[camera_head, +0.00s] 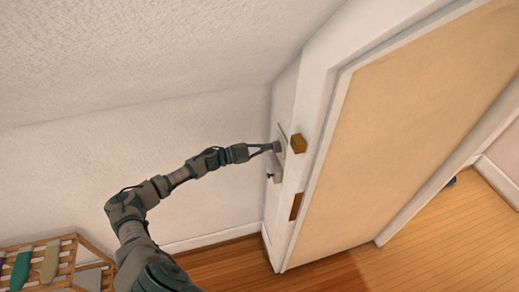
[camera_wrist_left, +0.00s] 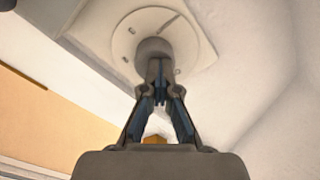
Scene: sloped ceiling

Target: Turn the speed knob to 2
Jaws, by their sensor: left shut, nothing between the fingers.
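The speed knob (camera_wrist_left: 154,48) is a grey round knob on a pale circular dial (camera_wrist_left: 190,48) with small dots and a slanted mark. I cannot read any numbers or tell the knob's setting. The knob also shows in the head view (camera_head: 277,146), on a pale wall plate (camera_head: 282,132) beside the door frame. My left gripper (camera_wrist_left: 158,72) is shut, with its fingertips together right at the knob, partly hiding it. Nothing shows between the fingers; contact cannot be told. In the head view the left gripper (camera_head: 266,148) reaches the plate from the left. My right gripper is not in view.
A second grey fitting (camera_head: 273,174) sits just below the knob. A brown block (camera_head: 299,144) and a brown plate (camera_head: 296,206) are on the white frame of the tan door (camera_head: 400,120). A wooden rack (camera_head: 68,250) stands at lower left. The ceiling slopes overhead.

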